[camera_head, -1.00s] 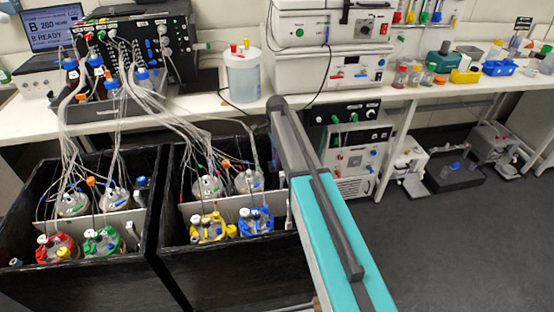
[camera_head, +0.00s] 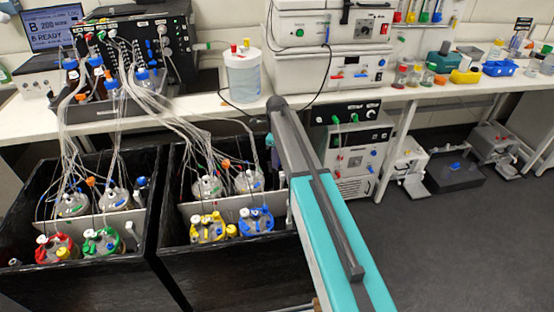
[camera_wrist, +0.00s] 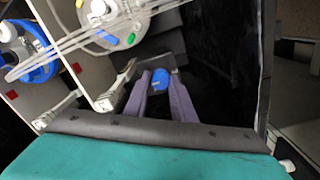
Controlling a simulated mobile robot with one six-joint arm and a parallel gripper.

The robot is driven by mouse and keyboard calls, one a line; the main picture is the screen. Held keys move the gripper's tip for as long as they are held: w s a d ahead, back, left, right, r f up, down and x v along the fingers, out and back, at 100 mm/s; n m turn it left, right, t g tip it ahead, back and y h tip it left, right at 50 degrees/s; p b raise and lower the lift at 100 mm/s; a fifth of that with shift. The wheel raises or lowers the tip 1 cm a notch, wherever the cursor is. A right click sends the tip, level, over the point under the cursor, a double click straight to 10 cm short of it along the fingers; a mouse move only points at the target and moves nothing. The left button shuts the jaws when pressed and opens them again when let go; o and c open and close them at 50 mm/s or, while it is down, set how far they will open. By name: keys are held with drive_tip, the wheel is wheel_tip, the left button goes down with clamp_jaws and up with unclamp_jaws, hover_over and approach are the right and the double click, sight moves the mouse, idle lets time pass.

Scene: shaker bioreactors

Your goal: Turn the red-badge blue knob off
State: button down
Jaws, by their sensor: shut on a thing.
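A blue knob (camera_wrist: 160,77) sits low inside the black-walled box in the wrist view. My gripper (camera_wrist: 160,84) has its two greyish-purple fingers on either side of this knob, shut on it. Red badges show on the pale divider panel, one near its middle (camera_wrist: 75,68) and one at the left (camera_wrist: 12,94). I cannot make out a badge right beside the held knob. In the head view my teal and grey arm hides the gripper.
A black box (camera_head: 225,280) holds vessels with a yellow collar (camera_head: 207,228) and a blue collar (camera_head: 256,221). Tubes run from them to the bench (camera_head: 205,105). Another black box (camera_head: 75,285) stands at the left.

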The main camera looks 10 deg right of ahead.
drive_tip(key=c, duration=1.5)
unclamp_jaws()
drive_tip(key=shift+r, duration=0.2)
drive_tip(key=shift+r+b, duration=1.15)
drive_tip(key=shift+r, duration=5.6)
